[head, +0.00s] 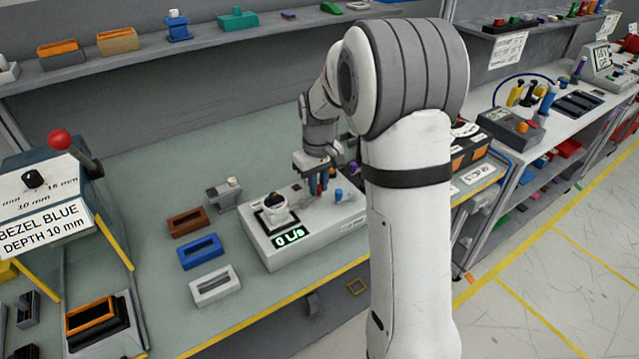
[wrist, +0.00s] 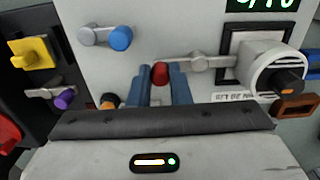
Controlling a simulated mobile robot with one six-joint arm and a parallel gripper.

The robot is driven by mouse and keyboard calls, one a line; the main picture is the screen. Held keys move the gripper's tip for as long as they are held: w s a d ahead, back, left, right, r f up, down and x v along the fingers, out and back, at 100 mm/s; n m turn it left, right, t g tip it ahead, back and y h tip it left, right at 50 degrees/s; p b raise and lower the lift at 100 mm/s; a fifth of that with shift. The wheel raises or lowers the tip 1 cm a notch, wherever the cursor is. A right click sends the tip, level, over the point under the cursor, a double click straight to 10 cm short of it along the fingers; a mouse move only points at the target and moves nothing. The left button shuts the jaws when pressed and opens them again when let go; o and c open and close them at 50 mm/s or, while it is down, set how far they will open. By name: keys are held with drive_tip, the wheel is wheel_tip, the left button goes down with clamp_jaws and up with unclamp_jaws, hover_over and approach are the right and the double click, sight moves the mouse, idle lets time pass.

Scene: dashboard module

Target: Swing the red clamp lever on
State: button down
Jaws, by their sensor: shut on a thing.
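The red clamp lever shows in the wrist view as a red knob (wrist: 160,73) on a grey arm whose pivot (wrist: 205,62) is to its right. My gripper (wrist: 160,88) has its two blue fingers closed on either side of the red knob. In the head view my gripper (head: 318,187) is over the right part of a light grey test box (head: 318,240) with a green display (head: 290,238). The lever is mostly hidden there by the fingers. A white round part (wrist: 275,72) sits in a dark square frame to the right of the pivot in the wrist view.
A blue-knobbed lever (wrist: 120,38) is on the same box, left of the red knob. Brown (head: 189,221), blue (head: 202,252) and white (head: 215,286) bezels lie left of the box. A red-knobbed stand (head: 60,140) is at far left.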

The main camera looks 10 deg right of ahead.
drive_tip(key=c, duration=1.3)
unclamp_jaws()
drive_tip(key=shift+c, duration=0.2)
drive_tip(key=shift+r, duration=0.1)
wheel_tip(320, 180, up, 8)
drive_tip(key=shift+f+b, duration=0.25)
drive_tip(key=shift+b, duration=0.1)
drive_tip(key=shift+r, duration=0.1)
